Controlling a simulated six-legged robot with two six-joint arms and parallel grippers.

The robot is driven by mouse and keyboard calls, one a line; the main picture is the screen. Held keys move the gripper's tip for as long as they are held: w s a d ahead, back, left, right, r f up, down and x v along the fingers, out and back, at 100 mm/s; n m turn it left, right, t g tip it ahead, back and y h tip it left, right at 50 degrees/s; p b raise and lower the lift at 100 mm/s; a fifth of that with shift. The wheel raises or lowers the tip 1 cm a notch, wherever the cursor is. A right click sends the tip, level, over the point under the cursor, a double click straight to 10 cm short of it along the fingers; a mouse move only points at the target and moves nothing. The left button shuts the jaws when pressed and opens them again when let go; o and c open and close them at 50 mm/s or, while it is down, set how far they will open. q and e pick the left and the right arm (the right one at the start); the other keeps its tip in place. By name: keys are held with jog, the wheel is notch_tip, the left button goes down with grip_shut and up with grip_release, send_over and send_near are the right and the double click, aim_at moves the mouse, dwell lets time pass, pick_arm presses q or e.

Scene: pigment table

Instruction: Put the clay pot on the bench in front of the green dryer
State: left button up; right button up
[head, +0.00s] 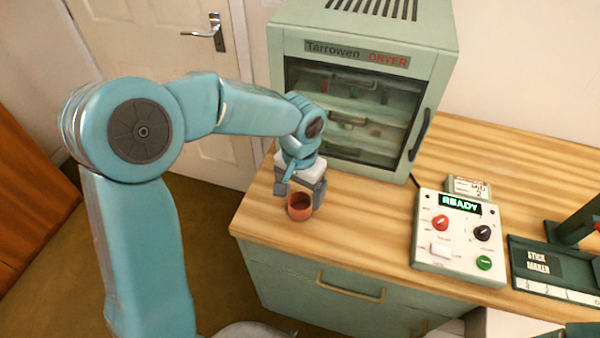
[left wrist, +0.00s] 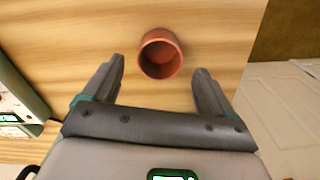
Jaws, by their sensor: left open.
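The clay pot (head: 300,208) is small, reddish-brown and upright on the wooden bench (head: 365,235), near its left end and in front of the green dryer (head: 360,85). My left gripper (head: 300,195) is directly behind and above the pot in the head view. In the left wrist view the pot (left wrist: 160,54) lies beyond the two open fingertips (left wrist: 160,75), centred between them, and the fingers are apart from it. The dryer door is shut, with trays behind its glass.
A white control box (head: 460,238) with a READY display stands to the right of the pot, with a stick maker tray (head: 545,265) farther right. Bare bench lies between the pot and the control box. The bench's left edge is close to the pot.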

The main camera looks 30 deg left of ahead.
pick_arm(q)
notch_tip(320, 180, up, 8)
jog(key=shift+f, duration=0.25)
jog(key=shift+s+f, duration=0.1)
jog(key=shift+s, duration=0.1)
dwell(0.3)
